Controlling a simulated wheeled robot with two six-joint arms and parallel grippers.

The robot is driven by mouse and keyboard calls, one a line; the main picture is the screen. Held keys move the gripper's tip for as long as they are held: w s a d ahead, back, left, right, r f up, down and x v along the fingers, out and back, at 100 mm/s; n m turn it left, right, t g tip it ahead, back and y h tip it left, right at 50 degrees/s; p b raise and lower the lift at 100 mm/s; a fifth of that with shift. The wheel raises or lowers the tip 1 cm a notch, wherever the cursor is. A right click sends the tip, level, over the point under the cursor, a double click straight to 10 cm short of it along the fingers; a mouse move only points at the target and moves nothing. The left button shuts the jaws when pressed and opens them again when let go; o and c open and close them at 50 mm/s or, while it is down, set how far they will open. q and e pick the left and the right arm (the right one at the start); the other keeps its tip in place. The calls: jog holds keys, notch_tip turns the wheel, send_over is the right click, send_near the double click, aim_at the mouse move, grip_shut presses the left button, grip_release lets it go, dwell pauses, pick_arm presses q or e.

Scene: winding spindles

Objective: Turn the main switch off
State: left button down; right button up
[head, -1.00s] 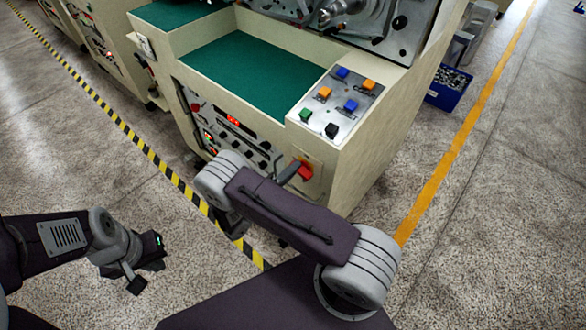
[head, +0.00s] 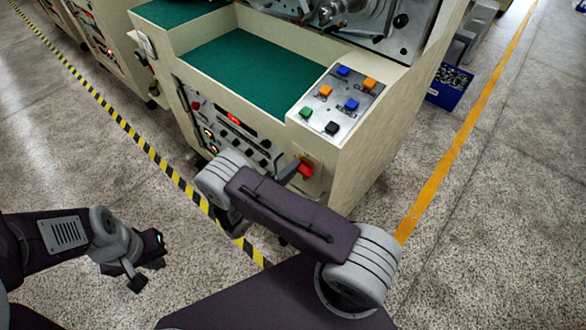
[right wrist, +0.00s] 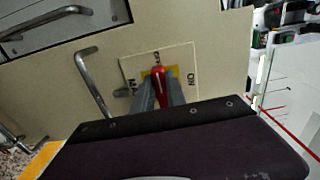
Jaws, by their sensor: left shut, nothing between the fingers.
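The main switch (head: 306,169) has a red handle on the front panel of the cream machine, at its lower right. In the right wrist view the red handle (right wrist: 161,84) stands on a yellow patch of a cream label plate (right wrist: 127,67) with lettering around it. My right gripper (right wrist: 161,93) has one grey finger on each side of the handle, close against it. In the head view the right gripper (head: 290,172) is partly hidden by my own arm. Which mark the handle points at is unclear. My left gripper (head: 150,266) is shut and empty, low at the left, away from the machine.
Other knobs and lit buttons (head: 232,140) sit left of the switch. A sloped panel with coloured buttons (head: 340,100) lies above it. A bent metal handle (right wrist: 92,80) is beside the plate. Yellow-black floor tape (head: 150,152) runs past the machine. Open floor lies right.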

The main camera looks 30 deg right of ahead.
jog(key=o, duration=0.4)
jog(key=b+v, duration=0.1)
jog(key=v, duration=0.8)
jog(key=shift+a, duration=0.1)
